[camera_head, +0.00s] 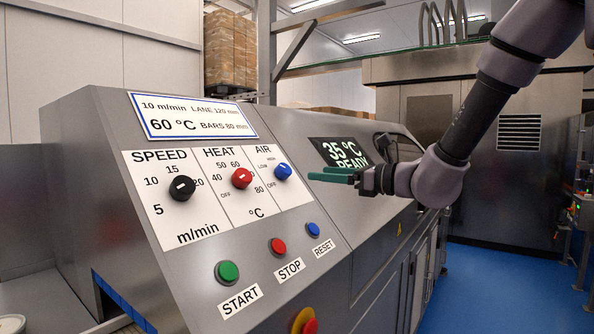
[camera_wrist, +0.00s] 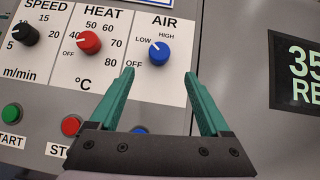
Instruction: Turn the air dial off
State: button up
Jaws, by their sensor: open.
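The AIR dial is a blue knob (camera_head: 282,172) on the sloped control panel, the rightmost of three dials. It also shows in the wrist view (camera_wrist: 159,53), with LOW and HIGH marked above it and OFF at its lower left. Its white pointer mark points up and left, toward the LOW side; I cannot tell the exact setting. My gripper (camera_head: 316,172) is open and empty, to the right of the dial in the head view. In the wrist view its green fingertips (camera_wrist: 159,73) lie on either side just below the dial, apart from it.
The red HEAT knob (camera_head: 241,178) and black SPEED knob (camera_head: 182,188) sit left of the dial. START (camera_head: 227,272), STOP (camera_head: 277,247) and RESET (camera_head: 313,229) buttons are below. A display reading 35 °C READY (camera_head: 340,152) is at the right.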

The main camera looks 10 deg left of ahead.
aim_at(288, 170)
jog(key=x, duration=1)
jog(key=shift+w+a, duration=0.1)
jog(key=shift+a, duration=0.1)
grip_shut()
